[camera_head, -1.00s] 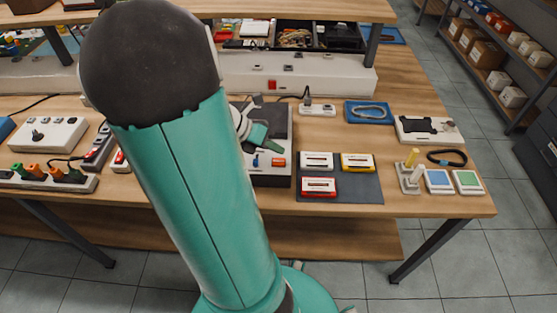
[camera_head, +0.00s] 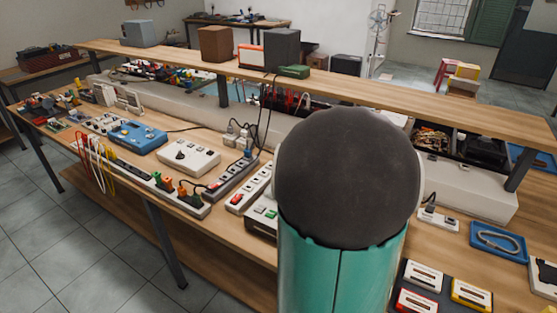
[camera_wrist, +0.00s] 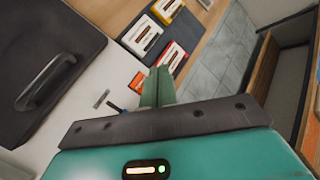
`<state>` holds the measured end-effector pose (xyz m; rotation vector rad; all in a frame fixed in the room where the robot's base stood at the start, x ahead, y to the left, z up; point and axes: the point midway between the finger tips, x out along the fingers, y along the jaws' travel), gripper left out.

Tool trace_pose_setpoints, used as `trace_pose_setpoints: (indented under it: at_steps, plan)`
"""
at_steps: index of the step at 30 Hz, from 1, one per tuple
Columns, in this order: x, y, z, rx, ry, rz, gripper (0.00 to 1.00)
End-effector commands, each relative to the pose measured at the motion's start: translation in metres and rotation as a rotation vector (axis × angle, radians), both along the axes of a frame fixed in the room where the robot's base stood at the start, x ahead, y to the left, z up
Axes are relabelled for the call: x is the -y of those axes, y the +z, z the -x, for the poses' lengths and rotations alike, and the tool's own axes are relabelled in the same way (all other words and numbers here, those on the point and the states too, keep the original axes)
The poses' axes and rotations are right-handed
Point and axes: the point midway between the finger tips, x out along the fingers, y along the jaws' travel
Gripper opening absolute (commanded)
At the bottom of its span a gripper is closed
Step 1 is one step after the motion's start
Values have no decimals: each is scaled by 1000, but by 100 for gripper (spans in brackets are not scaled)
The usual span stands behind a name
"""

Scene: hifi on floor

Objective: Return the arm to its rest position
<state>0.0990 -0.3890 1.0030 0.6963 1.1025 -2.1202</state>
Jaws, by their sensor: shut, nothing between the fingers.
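My arm rises through the lower right middle of the head view, a dark rounded joint above a teal link. It hides my gripper there. In the wrist view my gripper (camera_wrist: 157,88) shows as narrow green fingers, closed together with nothing between them. The fingers are over or beside a pale device panel (camera_wrist: 85,95) with an orange switch (camera_wrist: 137,82). Whether they touch it I cannot tell. A dark lid with a handle (camera_wrist: 40,70) lies left of them.
Cassettes (camera_wrist: 145,36) lie on a dark mat beyond the fingers and also show in the head view (camera_head: 471,293). A white switch box (camera_head: 190,157), a power strip (camera_head: 180,196) and a blue device (camera_head: 137,136) stand on the workbench. A raised shelf (camera_head: 330,83) runs along its back.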

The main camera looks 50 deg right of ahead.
Motion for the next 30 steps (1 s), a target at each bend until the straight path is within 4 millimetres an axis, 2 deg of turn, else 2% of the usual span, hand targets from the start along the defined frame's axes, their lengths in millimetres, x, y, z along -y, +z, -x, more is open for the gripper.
trace_pose_setpoints:
  at_steps: [6, 8, 11, 15, 17, 21, 25, 27, 30]
  plan:
    - [-4, 1, -7, 29, -8, 16, 0]
    - [-12, 2, -19, 81, -23, 43, 0]
    - [-37, 8, -54, 237, -79, 112, 0]
    - [-96, 21, -112, 540, -226, 193, 0]
    - [-125, 29, -134, 665, -305, 206, 0]
    - [-197, 49, -172, 926, -509, 183, 0]
    - [-268, 71, -192, 1114, -729, 102, 0]
    - [-304, 82, -195, 1186, -853, 42, 0]
    - [-348, 94, -194, 1245, -1013, -44, 0]
